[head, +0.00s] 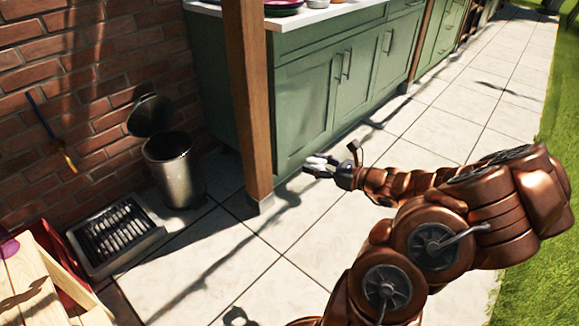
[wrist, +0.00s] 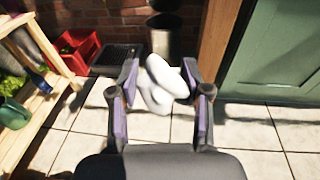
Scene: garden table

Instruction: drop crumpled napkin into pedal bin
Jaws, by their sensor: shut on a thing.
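The crumpled napkin (wrist: 165,82) is white and sits between the fingers of my gripper (wrist: 162,90) in the wrist view. My gripper is shut on it and holds it in the air above the paving. In the head view my gripper (head: 318,167) is right of the wooden post, with a pale bit of the napkin (head: 318,160) showing. The pedal bin (head: 175,172) is a metal cylinder with its dark lid up, standing against the brick wall left of the post. My gripper is apart from it. In the wrist view the bin (wrist: 162,42) is straight beyond the napkin, partly hidden by it.
A wooden post (head: 248,100) stands between my gripper and the bin. Green cabinets (head: 310,100) line the back. A grey crate with a slatted inside (head: 115,235) lies left of the bin. A wooden shelf (head: 30,280) and a red crate (wrist: 75,52) are further left. Paving in front is clear.

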